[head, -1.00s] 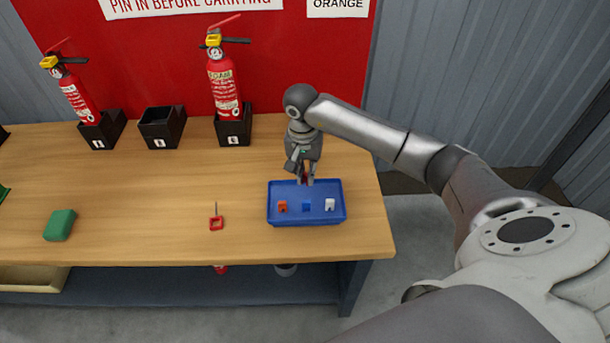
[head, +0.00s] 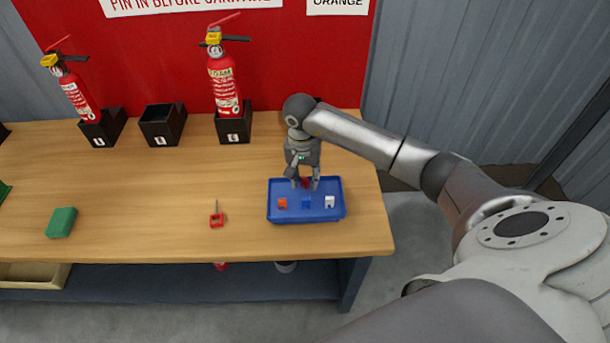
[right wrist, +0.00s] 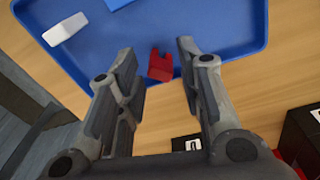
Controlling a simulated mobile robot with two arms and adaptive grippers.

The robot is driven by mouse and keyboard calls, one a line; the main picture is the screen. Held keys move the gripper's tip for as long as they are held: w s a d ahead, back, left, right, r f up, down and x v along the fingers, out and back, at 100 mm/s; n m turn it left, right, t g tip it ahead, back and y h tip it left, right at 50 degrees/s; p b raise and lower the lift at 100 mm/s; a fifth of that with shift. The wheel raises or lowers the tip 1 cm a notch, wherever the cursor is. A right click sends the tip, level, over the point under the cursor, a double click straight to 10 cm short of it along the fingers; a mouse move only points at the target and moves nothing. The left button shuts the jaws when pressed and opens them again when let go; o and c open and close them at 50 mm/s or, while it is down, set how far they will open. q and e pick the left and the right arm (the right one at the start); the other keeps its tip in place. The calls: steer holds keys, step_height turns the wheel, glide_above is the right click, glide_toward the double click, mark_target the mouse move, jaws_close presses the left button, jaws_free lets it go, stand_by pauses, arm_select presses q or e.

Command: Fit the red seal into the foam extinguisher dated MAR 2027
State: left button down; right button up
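The red seal (right wrist: 160,65) lies at the edge of the blue tray (right wrist: 220,40), between the fingers of my right gripper (right wrist: 156,52) in the right wrist view. The fingers are open with a gap on both sides of it. In the head view my right gripper (head: 305,184) points down over the back of the tray (head: 318,217). A red extinguisher with a FOAM label (head: 223,80) stands in a black holder (head: 234,136). Another red extinguisher (head: 76,92) leans in a holder at left. Their dates are too small to read. My left gripper is not in view.
Orange (head: 282,203), blue (head: 306,204) and white (head: 330,202) seals sit in the tray's front. A red-handled pin (head: 216,220) and a green block (head: 61,222) lie on the wooden bench (head: 150,200). An empty black holder (head: 162,138) stands between the extinguishers.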

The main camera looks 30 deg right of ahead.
steer(key=shift+r, duration=0.1)
steer(key=shift+r, duration=0.2)
step_height(320, 180, up, 12)
steer(key=b, duration=0.2)
steer(key=shift+a+f, duration=0.15)
steer(key=shift+a, duration=0.2)
steer(key=shift+s, duration=0.1)
